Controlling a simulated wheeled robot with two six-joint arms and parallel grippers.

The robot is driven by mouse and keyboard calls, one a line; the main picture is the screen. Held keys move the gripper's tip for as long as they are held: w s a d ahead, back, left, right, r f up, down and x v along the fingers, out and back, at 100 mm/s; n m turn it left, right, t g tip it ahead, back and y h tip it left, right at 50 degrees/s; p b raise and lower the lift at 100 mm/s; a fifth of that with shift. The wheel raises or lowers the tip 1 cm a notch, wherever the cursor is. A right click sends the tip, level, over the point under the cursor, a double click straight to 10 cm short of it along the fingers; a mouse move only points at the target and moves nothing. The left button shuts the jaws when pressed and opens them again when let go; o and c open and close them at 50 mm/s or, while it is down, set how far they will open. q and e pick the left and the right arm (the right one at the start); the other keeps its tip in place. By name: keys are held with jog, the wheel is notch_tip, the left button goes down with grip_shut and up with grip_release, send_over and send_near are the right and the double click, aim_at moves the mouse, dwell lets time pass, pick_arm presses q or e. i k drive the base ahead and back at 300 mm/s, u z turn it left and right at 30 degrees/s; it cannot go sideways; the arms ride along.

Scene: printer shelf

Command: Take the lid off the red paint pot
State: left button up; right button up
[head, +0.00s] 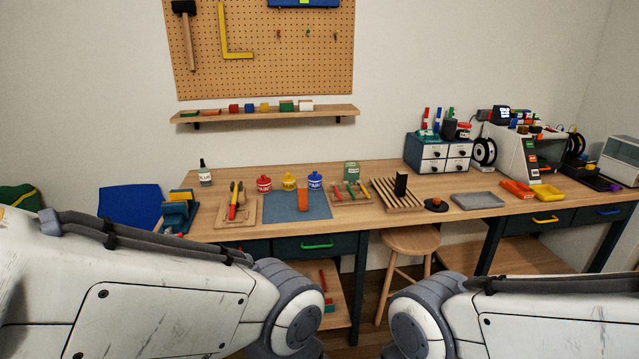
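The red paint pot (264,184) stands upright at the back of the workbench, left of a yellow pot (289,182) and a blue pot (314,181). Its red lid (264,178) appears to sit on top. The pot is small in the head view, so fine detail is unclear. My two arms come in low from the left and right, well in front of the bench. Neither gripper shows in this view, so whether they hold anything is hidden.
A blue-grey mat (285,207) with an orange cup (303,196) lies in front of the pots. A wooden tray with tools (250,214) is at left, a brush rack (350,194) and slatted rack (384,189) at right. A stool (408,242) stands before the bench.

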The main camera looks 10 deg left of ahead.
aim_at(264, 181)
jog(key=u, duration=0.8)
jog(key=i, duration=1)
jog(key=u, duration=0.7)
jog(key=i, duration=0.75)
jog(key=z, duration=0.95)
jog(key=i, duration=0.85)
jog(key=z, duration=0.8)
